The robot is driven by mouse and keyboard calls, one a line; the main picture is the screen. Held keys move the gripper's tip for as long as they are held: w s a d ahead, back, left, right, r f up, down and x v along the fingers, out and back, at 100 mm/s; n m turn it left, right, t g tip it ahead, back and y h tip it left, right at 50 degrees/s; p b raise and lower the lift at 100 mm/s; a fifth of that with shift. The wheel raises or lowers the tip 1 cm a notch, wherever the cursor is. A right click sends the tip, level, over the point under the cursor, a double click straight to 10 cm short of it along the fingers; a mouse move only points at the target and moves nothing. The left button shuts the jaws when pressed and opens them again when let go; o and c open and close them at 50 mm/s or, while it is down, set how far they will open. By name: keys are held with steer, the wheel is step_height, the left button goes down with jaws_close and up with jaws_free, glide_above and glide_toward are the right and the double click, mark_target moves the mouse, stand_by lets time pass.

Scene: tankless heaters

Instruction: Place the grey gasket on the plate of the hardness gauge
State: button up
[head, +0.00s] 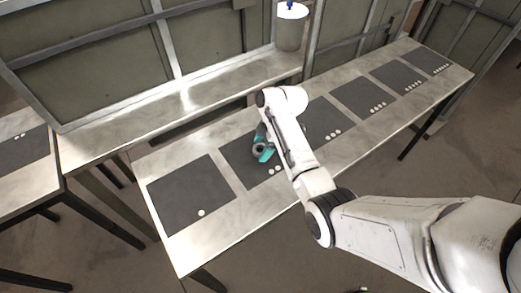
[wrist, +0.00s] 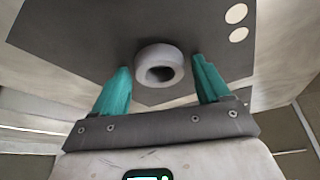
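The grey gasket (wrist: 158,53), a thick ring with a dark hole, shows on or just above a dark mat in the wrist view. My gripper (wrist: 160,66) has its two teal fingers spread, one on each side of the ring, with gaps between fingers and ring. In the head view the gripper (head: 265,153) is low over the mat with two white dots, and the gasket there is mostly hidden by it. I cannot make out the hardness gauge or its plate for certain in either view.
A long table (head: 180,245) carries a row of dark mats marked with white dots; the leftmost mat (head: 190,190) is bare. A grey cylinder (head: 290,35) with a bright top and something blue stands on the bench (head: 200,95) behind. Another table (head: 20,185) stands at left.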

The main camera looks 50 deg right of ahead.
mark_target(257, 149)
steer(key=c, duration=0.9)
steer(key=shift+c, duration=0.2)
steer(key=shift+r, duration=0.4)
step_height(257, 149, up, 2)
steer(key=shift+r+b, duration=0.25)
steer(key=shift+b, duration=0.25)
steer(key=s+a+r+p, duration=0.3)
steer(key=s+r+p, duration=0.3)
steer(key=s+r, duration=0.3)
steer(key=s, duration=0.4)
steer(key=shift+s+a+r, duration=0.15)
steer(key=shift+a+r, duration=0.2)
steer(key=shift+a, duration=0.05)
steer(key=shift+a, duration=0.1)
